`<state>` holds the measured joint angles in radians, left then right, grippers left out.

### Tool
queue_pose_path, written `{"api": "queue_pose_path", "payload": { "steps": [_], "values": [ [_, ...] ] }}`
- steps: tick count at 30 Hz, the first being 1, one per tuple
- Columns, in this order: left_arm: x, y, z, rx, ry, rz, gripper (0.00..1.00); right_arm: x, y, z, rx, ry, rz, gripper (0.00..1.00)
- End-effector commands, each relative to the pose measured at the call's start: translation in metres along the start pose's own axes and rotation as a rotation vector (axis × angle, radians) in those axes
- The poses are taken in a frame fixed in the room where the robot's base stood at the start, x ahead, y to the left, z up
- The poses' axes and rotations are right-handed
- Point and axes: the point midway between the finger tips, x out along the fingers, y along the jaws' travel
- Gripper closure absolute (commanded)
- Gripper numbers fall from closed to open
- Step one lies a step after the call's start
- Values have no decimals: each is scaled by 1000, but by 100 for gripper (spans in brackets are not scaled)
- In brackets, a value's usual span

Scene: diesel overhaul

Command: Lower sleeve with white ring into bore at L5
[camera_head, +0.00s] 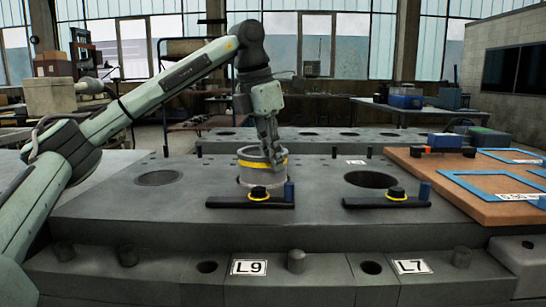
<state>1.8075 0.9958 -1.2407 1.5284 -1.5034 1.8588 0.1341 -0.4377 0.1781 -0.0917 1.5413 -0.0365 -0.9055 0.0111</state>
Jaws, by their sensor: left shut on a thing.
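A grey metal sleeve (252,175) with a yellow band stands upright at the middle of the engine deck (110,207). Its lower end meets the deck behind a black bar, so I cannot tell how deep it sits in a bore. My left gripper (272,153) reaches down from above and is shut on the sleeve's upper rim. No white ring shows on this sleeve. The front plates read L9 (249,267) and L7 (411,267); no L5 plate is readable. An open dark bore (371,179) lies to the right. My right gripper is not in view.
Black bars with knobs and blue posts lie before the sleeve (229,202) and before the open bore (363,202). A round recess (158,178) is at the deck's left. A wooden board (453,180) with blue frames (479,187) stands at right.

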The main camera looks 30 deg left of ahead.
Motion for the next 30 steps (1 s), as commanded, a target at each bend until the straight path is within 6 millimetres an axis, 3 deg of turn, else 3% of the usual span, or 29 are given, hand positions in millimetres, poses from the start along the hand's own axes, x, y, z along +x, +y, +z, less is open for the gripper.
{"api": "queue_pose_path", "payload": {
  "steps": [30],
  "values": [
    [7, -1, -1, 3, -4, 10, 100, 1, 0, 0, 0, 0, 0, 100]
  ]
}}
